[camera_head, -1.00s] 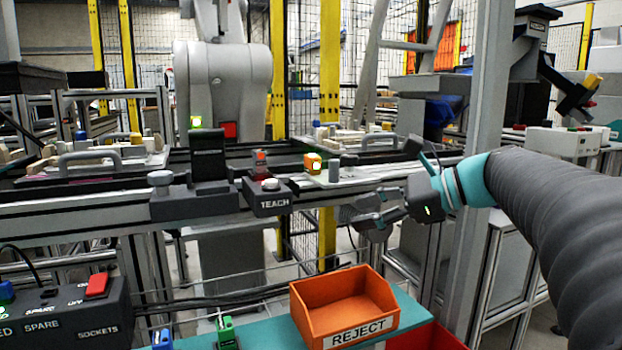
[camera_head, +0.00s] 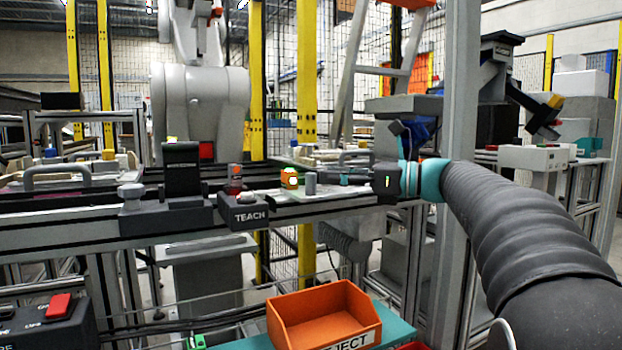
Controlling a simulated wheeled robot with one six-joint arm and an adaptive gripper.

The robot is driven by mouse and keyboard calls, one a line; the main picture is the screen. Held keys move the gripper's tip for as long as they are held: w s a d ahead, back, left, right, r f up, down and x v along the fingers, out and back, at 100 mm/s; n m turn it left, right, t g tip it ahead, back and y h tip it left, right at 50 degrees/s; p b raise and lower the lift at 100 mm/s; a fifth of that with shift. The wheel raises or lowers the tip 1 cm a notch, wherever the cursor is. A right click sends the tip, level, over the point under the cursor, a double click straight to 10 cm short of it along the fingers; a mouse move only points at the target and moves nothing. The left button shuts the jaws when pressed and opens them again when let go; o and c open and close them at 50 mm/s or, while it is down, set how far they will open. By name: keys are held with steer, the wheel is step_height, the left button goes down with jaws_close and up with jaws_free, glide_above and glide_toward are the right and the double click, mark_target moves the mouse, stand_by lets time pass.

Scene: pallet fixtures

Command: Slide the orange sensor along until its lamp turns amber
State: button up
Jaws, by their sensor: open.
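A small orange block with a bright pale-yellow face, which looks like the orange sensor (camera_head: 289,178), stands on a light plate along the rail. A short grey cylinder (camera_head: 311,183) stands just right of it. My gripper (camera_head: 331,178) is open and reaches in from the right at about the sensor's height, its fingers pointing left. A gap shows between the fingers and the sensor, with the cylinder in that gap; I cannot tell its depth. The fingertips are small and blend with the grey parts behind.
Left of the sensor are a small red-and-orange light post (camera_head: 235,181), the TEACH box (camera_head: 249,215) and a dark upright block (camera_head: 182,172). The grey rail (camera_head: 95,232) runs across. An orange reject bin (camera_head: 325,318) is below. A grey post (camera_head: 459,110) stands near my arm.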

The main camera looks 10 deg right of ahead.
mark_target(311, 174)
steer(key=shift+x, duration=2.6)
jaws_close()
